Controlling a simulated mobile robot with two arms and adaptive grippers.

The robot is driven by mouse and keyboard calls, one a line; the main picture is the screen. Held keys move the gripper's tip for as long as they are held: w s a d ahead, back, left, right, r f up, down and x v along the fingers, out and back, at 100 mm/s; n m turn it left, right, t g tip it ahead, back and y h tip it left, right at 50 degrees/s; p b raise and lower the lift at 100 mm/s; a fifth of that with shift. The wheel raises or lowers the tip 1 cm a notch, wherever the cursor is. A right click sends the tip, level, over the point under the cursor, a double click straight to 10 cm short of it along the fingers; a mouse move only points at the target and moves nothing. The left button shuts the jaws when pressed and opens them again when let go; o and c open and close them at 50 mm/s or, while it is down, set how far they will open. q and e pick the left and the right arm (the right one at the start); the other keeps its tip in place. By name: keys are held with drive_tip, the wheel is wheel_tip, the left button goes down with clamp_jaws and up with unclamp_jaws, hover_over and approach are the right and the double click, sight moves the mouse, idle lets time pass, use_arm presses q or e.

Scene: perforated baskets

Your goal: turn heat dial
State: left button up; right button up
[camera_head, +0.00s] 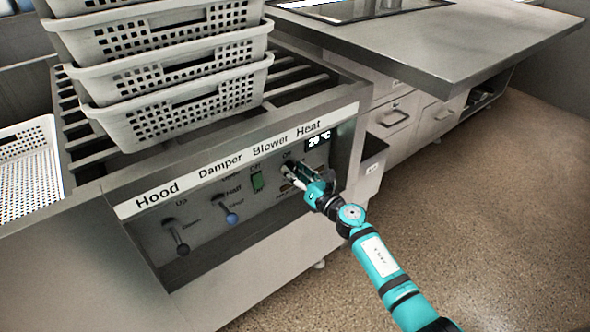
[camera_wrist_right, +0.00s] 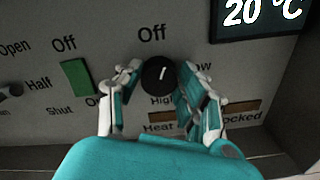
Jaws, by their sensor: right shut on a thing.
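The heat dial (camera_wrist_right: 159,75) is a round black knob with a white pointer mark, on the grey control panel (camera_wrist_right: 190,20). In the right wrist view the labels Off, High and part of a word ending in "ow" stand around it. The white mark points up, leaning slightly right. My right gripper (camera_wrist_right: 160,85) has its two fingers on either side of the dial, shut on it. In the head view my right gripper (camera_head: 300,180) is at the panel under the Heat label and hides most of the dial. My left gripper is not in view.
A display (camera_head: 318,138) reads 20 °C. Stacked white perforated baskets (camera_head: 180,105) stand on the rack above. Open floor (camera_head: 480,220) lies right.

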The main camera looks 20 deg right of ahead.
drive_tip(key=m+p, duration=0.1)
drive_tip(key=m, duration=0.2)
drive_tip(key=shift+m, duration=0.8)
drive_tip(key=m+p, duration=0.1)
drive_tip(key=m, duration=0.3)
drive_tip(key=m+p, duration=0.2)
drive_tip(key=m, duration=0.2)
drive_tip(key=shift+d+f, duration=0.15)
drive_tip(key=m+p, duration=0.3)
drive_tip(key=m, duration=0.6)
drive_tip(key=shift+f, duration=0.2)
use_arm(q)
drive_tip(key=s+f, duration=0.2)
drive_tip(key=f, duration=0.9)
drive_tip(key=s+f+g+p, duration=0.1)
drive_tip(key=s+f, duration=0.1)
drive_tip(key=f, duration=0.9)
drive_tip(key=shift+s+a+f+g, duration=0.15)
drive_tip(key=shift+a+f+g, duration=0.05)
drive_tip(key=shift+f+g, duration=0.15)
use_arm(e)
drive_tip(key=shift+a+f+m, duration=0.1)
drive_tip(key=shift+m, duration=2.2)
drive_tip(key=shift+a+f+m, duration=0.1)
drive_tip(key=shift+m, duration=2.2)
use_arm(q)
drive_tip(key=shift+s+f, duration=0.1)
use_arm(e)
drive_tip(key=shift+s, duration=0.1)
